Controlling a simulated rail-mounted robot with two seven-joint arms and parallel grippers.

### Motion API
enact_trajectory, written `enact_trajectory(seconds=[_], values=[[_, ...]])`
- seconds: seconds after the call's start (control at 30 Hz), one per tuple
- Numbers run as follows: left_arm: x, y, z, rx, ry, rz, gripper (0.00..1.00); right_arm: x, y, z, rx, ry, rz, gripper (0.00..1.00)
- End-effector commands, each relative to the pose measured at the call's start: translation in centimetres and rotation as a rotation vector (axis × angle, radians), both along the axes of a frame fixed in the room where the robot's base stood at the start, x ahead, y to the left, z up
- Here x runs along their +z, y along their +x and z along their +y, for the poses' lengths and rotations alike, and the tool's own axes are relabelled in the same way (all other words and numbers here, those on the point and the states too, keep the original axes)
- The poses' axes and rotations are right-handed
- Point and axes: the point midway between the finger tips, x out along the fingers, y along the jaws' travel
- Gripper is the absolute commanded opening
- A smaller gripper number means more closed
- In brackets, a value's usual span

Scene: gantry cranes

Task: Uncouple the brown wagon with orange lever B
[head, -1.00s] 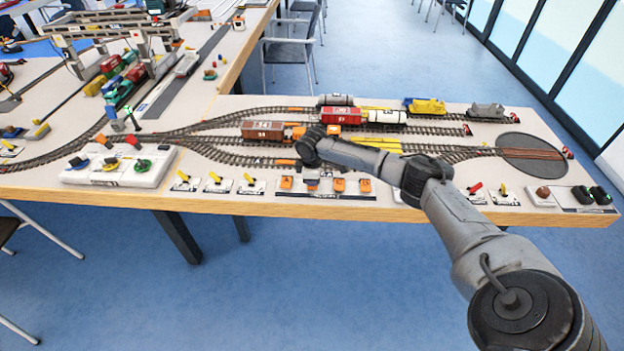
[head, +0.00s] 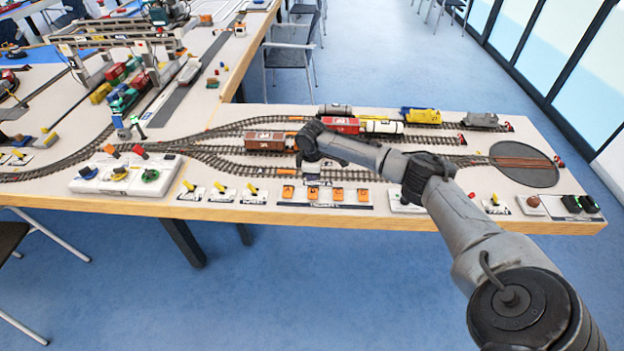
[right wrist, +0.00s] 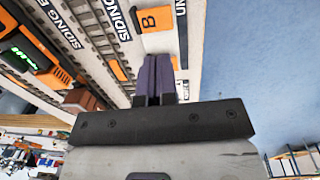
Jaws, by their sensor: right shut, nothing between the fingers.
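The brown wagon (head: 265,141) stands on a middle siding track, left of my right wrist. Several orange levers stand in a row at the table's front edge, one of them at the row's left end (head: 287,192). An orange plate marked B (right wrist: 152,18) shows in the right wrist view, just beyond the fingertips. My right gripper (head: 312,177) is shut and empty, pointing down over the lever row; it also shows in the right wrist view (right wrist: 155,60). An orange part beside the fingertips is partly hidden, and contact cannot be told. My left gripper is not in view.
A red wagon (head: 341,125) and a yellow locomotive (head: 420,115) stand on tracks behind. Yellow levers (head: 220,188) flank the orange row on the left. A turntable (head: 523,165) lies at right. Gantry cranes stand at far left.

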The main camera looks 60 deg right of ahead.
Motion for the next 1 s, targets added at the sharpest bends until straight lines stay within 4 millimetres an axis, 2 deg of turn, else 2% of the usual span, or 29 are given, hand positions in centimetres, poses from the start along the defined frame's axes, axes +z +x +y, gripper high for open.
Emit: enact_trajectory(seconds=[0.03, 0.2, 0.4, 1.0], values=[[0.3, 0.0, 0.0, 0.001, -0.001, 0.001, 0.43, 1.3, 0.1, 0.0, 0.0, -0.001, -0.004, 0.0], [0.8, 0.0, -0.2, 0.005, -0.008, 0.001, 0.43, 3.8, 0.0, 0.0, 0.0, -0.001, -0.003, 0.0], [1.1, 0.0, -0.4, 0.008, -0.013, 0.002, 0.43, 5.4, 0.0, 0.0, 0.0, 0.0, -0.001, 0.0], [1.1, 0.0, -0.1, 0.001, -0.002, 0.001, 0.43, 5.9, 0.0, 0.0, -0.001, 0.0, -0.001, 0.0]])
